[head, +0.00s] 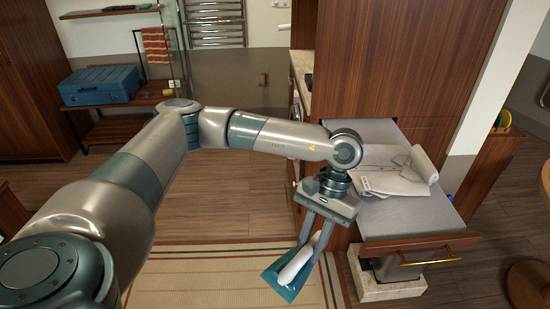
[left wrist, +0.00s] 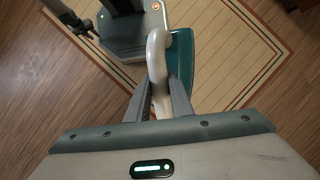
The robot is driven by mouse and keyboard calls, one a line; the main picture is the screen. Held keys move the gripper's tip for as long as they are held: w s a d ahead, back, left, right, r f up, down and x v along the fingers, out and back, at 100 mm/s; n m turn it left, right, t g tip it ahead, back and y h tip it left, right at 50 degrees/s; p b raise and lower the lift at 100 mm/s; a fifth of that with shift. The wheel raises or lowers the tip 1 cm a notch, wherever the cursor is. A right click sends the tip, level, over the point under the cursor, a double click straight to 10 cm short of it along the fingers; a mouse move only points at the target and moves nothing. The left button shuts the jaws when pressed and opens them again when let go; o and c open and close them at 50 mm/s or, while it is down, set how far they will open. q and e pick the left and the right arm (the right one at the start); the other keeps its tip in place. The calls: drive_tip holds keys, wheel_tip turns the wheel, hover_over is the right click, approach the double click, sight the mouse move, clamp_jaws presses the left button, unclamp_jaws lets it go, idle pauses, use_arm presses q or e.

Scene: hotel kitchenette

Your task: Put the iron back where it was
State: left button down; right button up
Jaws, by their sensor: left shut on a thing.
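The iron (head: 276,277) has a teal body and a white handle. My left gripper (head: 308,255) is shut on its white handle and holds it in the air above the striped rug, left of the pull-out ironing board (head: 415,211). In the left wrist view, the iron (left wrist: 181,62) hangs beyond the fingers of my left gripper (left wrist: 161,92), which close around the handle. The fingers hide part of the handle. What seems to be my right gripper (left wrist: 82,24) shows at the upper left of the left wrist view, too small to tell its state.
A folded white shirt (head: 388,172) and a white roll (head: 424,164) lie on the board. A brass handle (head: 427,257) is on its front. A blue toolbox (head: 100,86) stands on a wooden shelf at the left. The rug (head: 200,278) is clear.

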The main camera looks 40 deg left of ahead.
sight(299, 279)
use_arm(q)
drive_tip(key=x, duration=0.7)
drive_tip(key=w+x, duration=0.1)
drive_tip(key=x, duration=0.2)
drive_tip(key=shift+s+f, duration=0.1)
drive_tip(key=shift+f, duration=0.25)
drive_tip(key=shift+s+a, duration=0.1)
drive_tip(key=shift+a, duration=0.1)
